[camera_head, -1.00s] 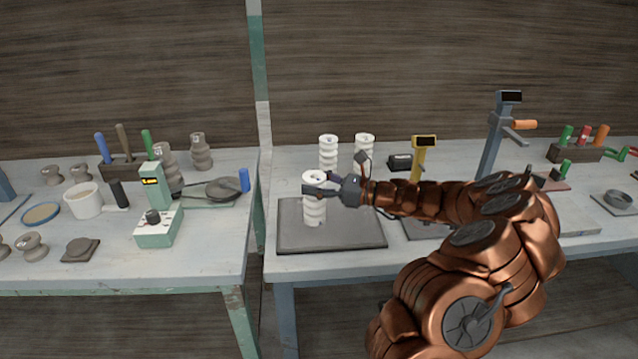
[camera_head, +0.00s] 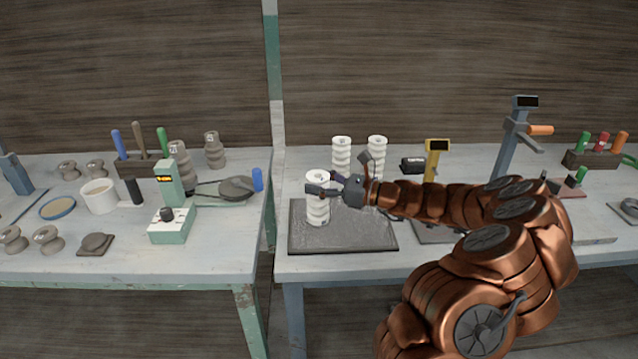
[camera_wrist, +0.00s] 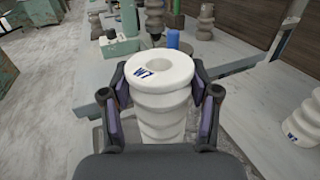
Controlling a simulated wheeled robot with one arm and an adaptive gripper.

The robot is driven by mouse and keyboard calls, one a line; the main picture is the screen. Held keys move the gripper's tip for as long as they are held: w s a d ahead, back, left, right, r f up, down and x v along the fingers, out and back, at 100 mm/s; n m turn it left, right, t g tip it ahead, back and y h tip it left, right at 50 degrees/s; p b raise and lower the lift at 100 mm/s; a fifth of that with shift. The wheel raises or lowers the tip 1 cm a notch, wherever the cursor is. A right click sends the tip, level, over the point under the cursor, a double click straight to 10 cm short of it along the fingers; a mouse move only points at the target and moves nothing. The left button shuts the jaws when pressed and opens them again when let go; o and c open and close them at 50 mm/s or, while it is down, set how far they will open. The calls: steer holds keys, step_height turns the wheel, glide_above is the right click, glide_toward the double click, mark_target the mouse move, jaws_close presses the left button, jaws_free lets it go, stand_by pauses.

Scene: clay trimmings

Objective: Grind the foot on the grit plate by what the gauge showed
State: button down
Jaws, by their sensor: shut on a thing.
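A white ribbed insulator (camera_head: 318,211) stands upright at the left part of the dark grit plate (camera_head: 368,238). Its foot appears to touch the plate, though contact is hard to confirm. My gripper (camera_head: 320,189) is shut around its upper part from the right. In the wrist view the insulator (camera_wrist: 160,100) sits between both fingers, with a blue mark and a hole in its top; its foot is hidden.
Two more white insulators (camera_head: 342,153) (camera_head: 377,150) stand behind the plate. A small black box (camera_head: 413,164) is beside them. The left bench holds a green device (camera_head: 170,205) with a lit display, a mug (camera_head: 99,196) and clay pieces. A gap separates the benches.

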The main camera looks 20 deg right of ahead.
steer(key=shift+r+p, duration=1.35)
steer(key=shift+r, duration=0.75)
